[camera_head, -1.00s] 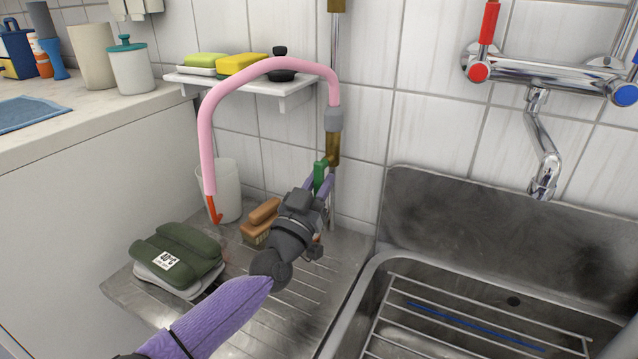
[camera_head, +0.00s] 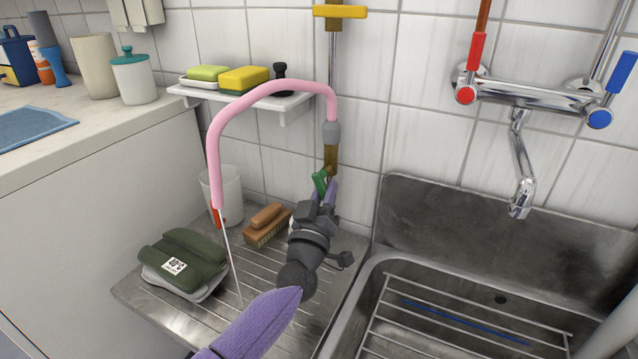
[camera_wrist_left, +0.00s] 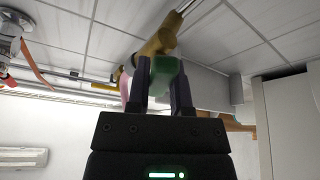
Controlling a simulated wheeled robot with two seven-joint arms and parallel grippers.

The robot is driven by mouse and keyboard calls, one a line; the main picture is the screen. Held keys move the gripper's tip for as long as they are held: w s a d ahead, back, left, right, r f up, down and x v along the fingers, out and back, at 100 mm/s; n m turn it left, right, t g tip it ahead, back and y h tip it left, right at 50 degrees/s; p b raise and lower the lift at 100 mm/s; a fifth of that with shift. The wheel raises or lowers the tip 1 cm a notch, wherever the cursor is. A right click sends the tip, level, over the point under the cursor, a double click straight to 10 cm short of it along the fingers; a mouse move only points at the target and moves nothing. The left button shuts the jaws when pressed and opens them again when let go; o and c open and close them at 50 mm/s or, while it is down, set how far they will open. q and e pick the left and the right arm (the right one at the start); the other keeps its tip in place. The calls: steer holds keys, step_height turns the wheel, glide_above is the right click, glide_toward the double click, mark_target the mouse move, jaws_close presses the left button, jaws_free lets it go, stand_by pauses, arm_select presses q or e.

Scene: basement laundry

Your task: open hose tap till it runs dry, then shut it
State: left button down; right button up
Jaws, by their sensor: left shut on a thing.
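The hose tap is a brass body (camera_head: 331,158) on the wall pipe with a small green handle (camera_head: 319,181). The handle stands tilted in the head view. My left gripper (camera_head: 326,190) is shut on the green handle, which also shows between the fingers (camera_wrist_left: 163,88) in the left wrist view, under the brass body (camera_wrist_left: 160,38). A pink hose (camera_head: 212,150) arches from the tap over to the left and ends in an orange-red tip (camera_head: 217,217). A thin pale stream (camera_head: 230,258) runs from the tip down to the drainboard. My right gripper is out of view.
A shelf (camera_head: 245,103) with sponges is above. A yellow-handled valve (camera_head: 340,12) sits higher on the pipe. The steel sink (camera_head: 365,300) is right.

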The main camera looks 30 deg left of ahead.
arm_select(q)
steer(key=n+p, duration=0.1)
steer(key=n, duration=0.1)
steer(key=n+g+y+p, duration=0.1)
steer(key=n, duration=0.1)
steer(key=d+r+n+y+p, duration=0.1)
steer(key=shift+n+g, duration=0.3)
steer(key=shift+n, duration=0.1)
steer(key=shift+d+r+n+g+y+p, duration=0.1)
steer(key=shift+n+g+y+p, duration=0.15)
steer(key=shift+n+p, duration=0.35)
steer(key=shift+d+r+n+g+y+p, duration=0.15)
steer(key=shift+n+g+p, duration=0.25)
steer(key=shift+n, duration=0.6)
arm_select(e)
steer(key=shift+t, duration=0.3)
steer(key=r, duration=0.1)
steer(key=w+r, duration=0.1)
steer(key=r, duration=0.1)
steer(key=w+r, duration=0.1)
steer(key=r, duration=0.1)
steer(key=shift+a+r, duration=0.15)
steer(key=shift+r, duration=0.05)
arm_select(q)
steer(key=shift+f+p, duration=0.1)
steer(key=shift+p, duration=0.2)
